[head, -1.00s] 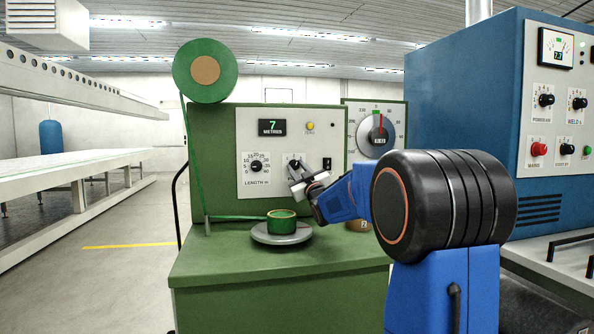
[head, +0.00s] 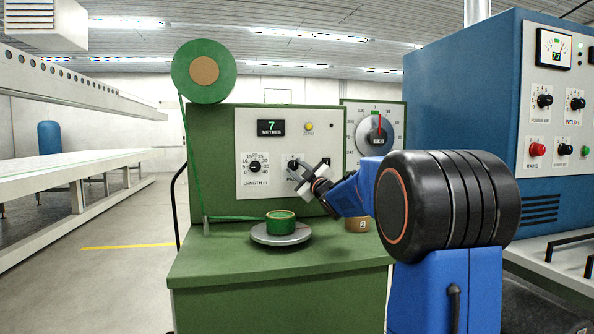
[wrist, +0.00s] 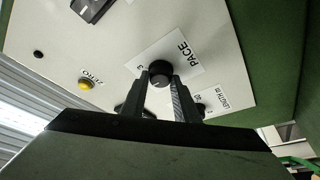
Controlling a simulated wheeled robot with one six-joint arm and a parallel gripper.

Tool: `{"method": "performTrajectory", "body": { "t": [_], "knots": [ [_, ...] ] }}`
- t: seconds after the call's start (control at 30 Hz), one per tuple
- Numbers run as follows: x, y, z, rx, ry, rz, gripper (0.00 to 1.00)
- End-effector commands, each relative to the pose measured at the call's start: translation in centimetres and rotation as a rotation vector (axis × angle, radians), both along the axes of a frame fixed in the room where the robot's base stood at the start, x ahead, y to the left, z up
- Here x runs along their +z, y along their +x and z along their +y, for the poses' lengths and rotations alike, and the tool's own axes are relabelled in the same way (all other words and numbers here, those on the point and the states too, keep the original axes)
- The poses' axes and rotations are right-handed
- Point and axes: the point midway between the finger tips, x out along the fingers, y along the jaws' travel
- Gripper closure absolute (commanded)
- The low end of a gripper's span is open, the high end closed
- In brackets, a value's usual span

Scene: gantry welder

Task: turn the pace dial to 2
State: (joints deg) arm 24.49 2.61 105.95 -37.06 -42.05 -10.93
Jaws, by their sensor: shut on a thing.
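The pace dial (wrist: 160,75) is a round black knob on a white label marked PACE, in the wrist view. A digit that looks like 3 shows at the label's left edge; the setting cannot be read. My gripper (wrist: 159,84) has its two dark fingers on either side of the knob, shut on it. In the head view the pace dial (head: 294,165) shows on the cream panel, with its label partly hidden by my gripper (head: 306,181), which reaches in from the right.
The length dial (head: 255,167) is left of the pace dial. A yellow zero button (head: 309,127) and a display reading 7 metres (head: 271,128) sit above. A green tape roll (head: 281,222) rests on a grey plate (head: 262,238) below. A larger round dial (head: 376,135) is at right.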

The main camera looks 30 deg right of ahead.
Motion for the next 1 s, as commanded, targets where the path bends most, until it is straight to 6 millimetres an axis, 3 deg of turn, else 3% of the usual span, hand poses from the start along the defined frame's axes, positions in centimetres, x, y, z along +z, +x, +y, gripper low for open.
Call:
{"method": "performTrajectory", "body": {
  "t": [0.17, 0.2, 0.27, 0.67, 1.0],
  "knots": [
    [0.0, 0.0, 0.1, 0.001, 0.000, -0.001, 0.95],
    [0.0, 0.0, 0.1, 0.001, 0.001, -0.001, 0.63],
    [0.0, 0.0, 0.0, 0.001, 0.001, -0.001, 0.54],
    [-0.2, -0.7, 0.0, -0.001, 0.001, 0.000, 0.54],
    [-1.7, -6.3, -0.1, -0.003, 0.001, 0.000, 0.54]
  ]
}}
